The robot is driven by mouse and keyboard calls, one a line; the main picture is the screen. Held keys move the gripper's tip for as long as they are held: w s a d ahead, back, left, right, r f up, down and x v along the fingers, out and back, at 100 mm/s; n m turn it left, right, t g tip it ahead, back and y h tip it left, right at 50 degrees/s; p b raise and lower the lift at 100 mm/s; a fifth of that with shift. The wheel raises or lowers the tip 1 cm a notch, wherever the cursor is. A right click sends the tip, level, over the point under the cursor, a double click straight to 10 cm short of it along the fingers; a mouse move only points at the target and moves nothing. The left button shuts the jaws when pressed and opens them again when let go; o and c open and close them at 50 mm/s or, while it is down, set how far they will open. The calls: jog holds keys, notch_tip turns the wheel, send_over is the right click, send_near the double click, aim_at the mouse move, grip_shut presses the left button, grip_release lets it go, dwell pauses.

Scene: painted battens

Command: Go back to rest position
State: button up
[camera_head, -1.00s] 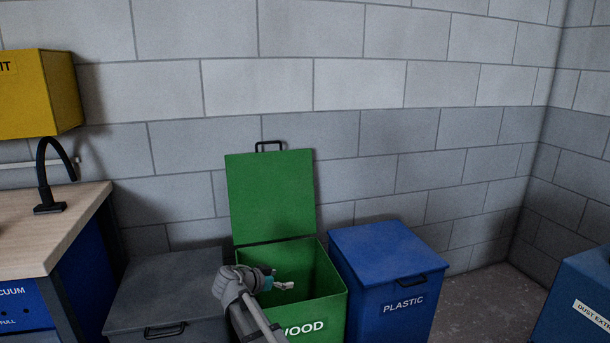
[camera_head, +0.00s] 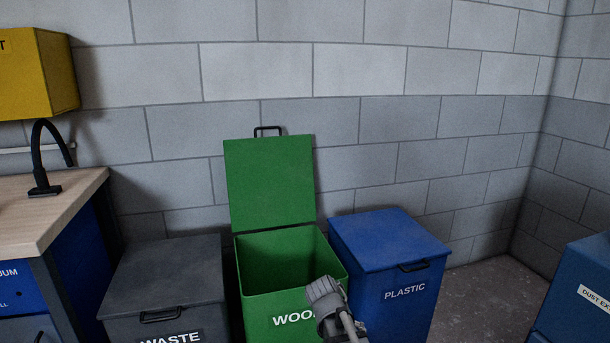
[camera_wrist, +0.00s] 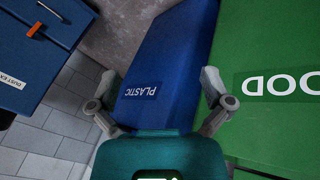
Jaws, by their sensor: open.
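My gripper shows in the wrist view (camera_wrist: 160,88), its two grey fingers spread wide with nothing between them. The front of the blue PLASTIC bin (camera_wrist: 172,60) lies beyond the fingers, and the green WOOD bin (camera_wrist: 270,95) is at the right of that view. In the head view, my grey wrist is in front of the WOOD bin's (camera_head: 262,300) front right corner. The WOOD bin's green lid (camera_head: 270,185) stands open against the wall.
The closed blue PLASTIC bin (camera_head: 385,240) stands right of the WOOD bin, and the closed grey WASTE bin (camera_head: 165,275) left of it. A workbench (camera_head: 50,205) is at far left. A blue dust extractor (camera_head: 575,295) is at far right, with bare floor (camera_head: 475,300) before it.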

jog(key=s+d+f+n+g+y+b, duration=0.2)
jog(key=s+d+f+n+y+b, duration=0.25)
jog(key=s, duration=0.65)
notch_tip(320, 180, up, 37)
jog(key=p, duration=3.9)
jog(key=shift+w+d, duration=0.25)
jog(key=shift+w, duration=0.05)
jog(key=shift+f+m+y, duration=0.1)
jog(key=shift+m+y, duration=0.15)
